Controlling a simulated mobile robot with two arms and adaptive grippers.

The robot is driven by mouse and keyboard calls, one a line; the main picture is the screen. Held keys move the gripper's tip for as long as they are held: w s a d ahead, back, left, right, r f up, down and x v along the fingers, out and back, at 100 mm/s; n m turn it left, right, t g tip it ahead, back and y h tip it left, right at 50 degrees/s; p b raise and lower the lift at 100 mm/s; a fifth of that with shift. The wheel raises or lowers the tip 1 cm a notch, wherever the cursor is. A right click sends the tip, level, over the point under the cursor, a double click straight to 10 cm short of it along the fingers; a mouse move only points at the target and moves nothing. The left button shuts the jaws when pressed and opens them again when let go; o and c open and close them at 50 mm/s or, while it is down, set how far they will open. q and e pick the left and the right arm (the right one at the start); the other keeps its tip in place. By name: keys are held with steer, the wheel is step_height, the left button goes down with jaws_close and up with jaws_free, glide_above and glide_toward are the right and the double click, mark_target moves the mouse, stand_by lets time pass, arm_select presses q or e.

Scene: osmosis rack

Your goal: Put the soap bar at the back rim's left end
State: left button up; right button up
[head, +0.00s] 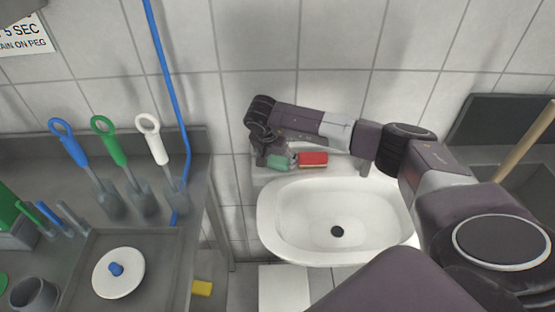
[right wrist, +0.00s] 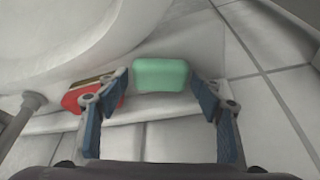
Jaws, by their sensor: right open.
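A mint-green block, which looks like the soap bar (head: 278,161), lies on the back rim (head: 262,175) of the white sink, at the rim's left end. In the right wrist view the soap bar (right wrist: 160,74) is at the top middle, just beyond and between the fingertips. My right gripper (head: 265,155) is at the rim's left end, beside the soap bar, partly hidden by its own wrist. In the right wrist view the right gripper (right wrist: 160,90) is open, its blue-padded fingers apart with nothing held. My left gripper is not in view.
A red block (head: 313,159) lies on the back rim right of the soap bar; the left finger partly covers the red block (right wrist: 82,98) in the wrist view. The tiled wall is close behind. A bench (head: 190,215) with brushes stands left.

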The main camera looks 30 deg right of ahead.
steer(key=b+v, duration=0.3)
steer(key=v, duration=0.8)
steer(key=shift+r, duration=0.25)
steer(key=shift+s+a+f, duration=0.1)
steer(key=shift+a, duration=0.05)
